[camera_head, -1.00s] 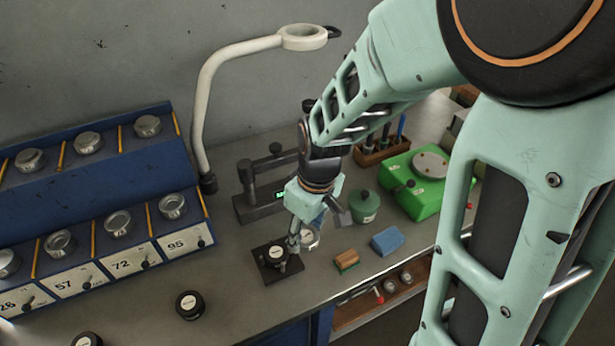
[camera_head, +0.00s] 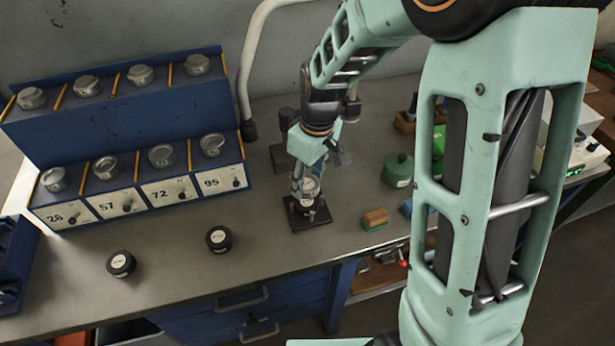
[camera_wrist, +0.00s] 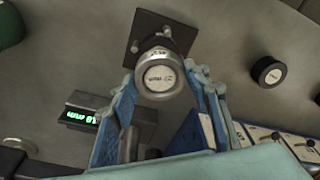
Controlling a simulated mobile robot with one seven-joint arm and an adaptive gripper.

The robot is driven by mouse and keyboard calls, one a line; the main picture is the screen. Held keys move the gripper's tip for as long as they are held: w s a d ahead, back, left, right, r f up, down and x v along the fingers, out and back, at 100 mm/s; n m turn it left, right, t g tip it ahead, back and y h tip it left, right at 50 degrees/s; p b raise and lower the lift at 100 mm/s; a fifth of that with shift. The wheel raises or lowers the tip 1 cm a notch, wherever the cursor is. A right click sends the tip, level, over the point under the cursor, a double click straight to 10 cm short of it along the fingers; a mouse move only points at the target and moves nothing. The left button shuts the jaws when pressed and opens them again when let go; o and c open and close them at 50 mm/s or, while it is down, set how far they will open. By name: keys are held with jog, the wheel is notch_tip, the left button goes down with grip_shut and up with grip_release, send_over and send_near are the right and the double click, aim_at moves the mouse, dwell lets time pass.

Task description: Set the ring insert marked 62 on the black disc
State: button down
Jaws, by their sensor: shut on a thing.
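My gripper (camera_head: 312,181) is shut on a round silver ring insert (camera_head: 311,188), which also shows between the fingertips in the wrist view (camera_wrist: 160,76). Its pale top label is too small to read surely. The insert is at a black square fixture plate (camera_head: 318,223) with upright posts, which shows behind it in the wrist view (camera_wrist: 143,28). The insert and fingers hide the middle of the fixture, so I cannot tell whether the insert touches a disc there. Two loose black discs with pale labels, one nearer the fixture (camera_head: 219,239) and one farther left (camera_head: 121,264), lie on the bench.
A blue rack (camera_head: 120,130) with silver pieces and drawers marked 26, 57, 72 and 95 stands left. A dark instrument with a green display (camera_wrist: 85,117) is close to the fixture. A green pot (camera_head: 397,170) and a wood-and-green block (camera_head: 375,219) lie right.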

aim_at(308, 183)
jog(key=shift+f+b, duration=0.95)
jog(key=shift+f, duration=0.75)
jog(key=shift+f+b, duration=0.6)
jog(key=shift+b, duration=0.05)
dwell(0.3)
jog(key=c, duration=1.4)
grip_release()
jog(key=shift+o, duration=0.2)
jog(key=shift+s+d+r+p, duration=0.15)
jog(key=shift+r+p, duration=1.15)
jog(key=shift+r, duration=0.55)
jog(key=shift+s+d+r+p, duration=0.2)
jog(key=shift+r+p, duration=1.05)
jog(key=shift+r, duration=0.55)
jog(key=shift+s+d+r+p, duration=0.1)
jog(key=shift+d+r+p, duration=0.05)
jog(key=shift+r+p, duration=1.45)
jog(key=shift+r+b, duration=0.2)
jog(key=shift+b, duration=0.15)
